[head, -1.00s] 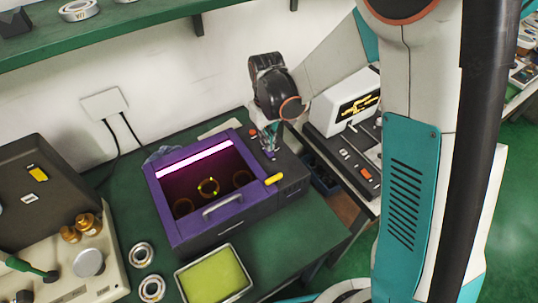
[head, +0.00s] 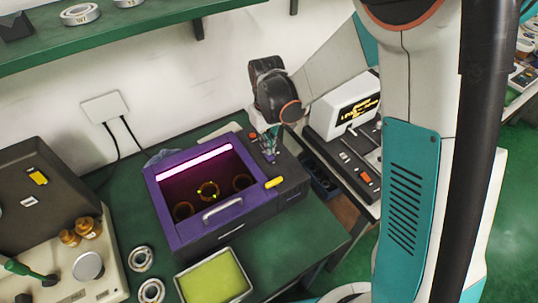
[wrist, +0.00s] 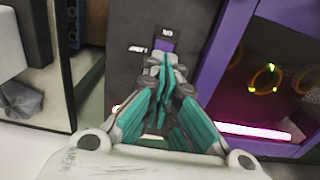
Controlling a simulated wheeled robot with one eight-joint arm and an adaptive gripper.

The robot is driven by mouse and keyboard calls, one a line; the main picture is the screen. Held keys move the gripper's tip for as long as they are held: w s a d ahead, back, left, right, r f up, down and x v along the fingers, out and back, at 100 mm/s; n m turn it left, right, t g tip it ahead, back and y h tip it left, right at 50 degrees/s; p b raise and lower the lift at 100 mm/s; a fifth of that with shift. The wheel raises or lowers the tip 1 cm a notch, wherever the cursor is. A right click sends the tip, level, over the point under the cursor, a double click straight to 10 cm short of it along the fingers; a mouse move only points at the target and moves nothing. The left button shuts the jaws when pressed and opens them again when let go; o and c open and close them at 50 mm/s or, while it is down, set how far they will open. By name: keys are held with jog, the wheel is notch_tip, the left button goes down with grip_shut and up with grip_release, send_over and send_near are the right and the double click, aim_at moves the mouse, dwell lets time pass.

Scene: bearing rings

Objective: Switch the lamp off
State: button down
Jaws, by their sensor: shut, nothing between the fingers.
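The lamp is a bright pinkish-white tube (head: 195,161) along the back inside a purple-framed box (head: 165,208); it is lit. It also glows in the wrist view (wrist: 250,132). A dark panel (head: 290,172) adjoins the box on the right. In the wrist view a small purple switch (wrist: 166,46) with labels beside it sits on this panel. My gripper (head: 270,157) is shut and empty, pointing down at the panel. In the wrist view its fingertips (wrist: 163,62) overlap the switch's near edge; I cannot tell whether they touch it.
Three rings lie inside the box, the middle one (head: 207,191) with bright yellow-green marks. A yellow-green tray (head: 215,278) and bearings (head: 141,258) stand nearby. A white instrument (head: 345,105) is to the right.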

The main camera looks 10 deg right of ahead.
jog(key=shift+f+b, duration=0.85)
jog(key=shift+f, duration=0.2)
dwell(0.9)
jog(key=shift+r, duration=0.1)
jog(key=shift+r+p, duration=2.2)
jog(key=shift+r, duration=1.2)
jog(key=shift+r, duration=0.15)
jog(key=s+d+r+m+t+b, duration=0.25)
jog(key=s+d+r, duration=0.35)
jog(key=s+r, duration=0.3)
jog(key=s+d+r+m+t+b, duration=0.2)
jog(key=s+d+t, duration=0.2)
jog(key=s, duration=0.6)
jog(key=shift+s+d+t, duration=0.15)
jog(key=shift+d+t, duration=0.2)
jog(key=shift+d, duration=0.3)
jog(key=shift+r, duration=0.1)
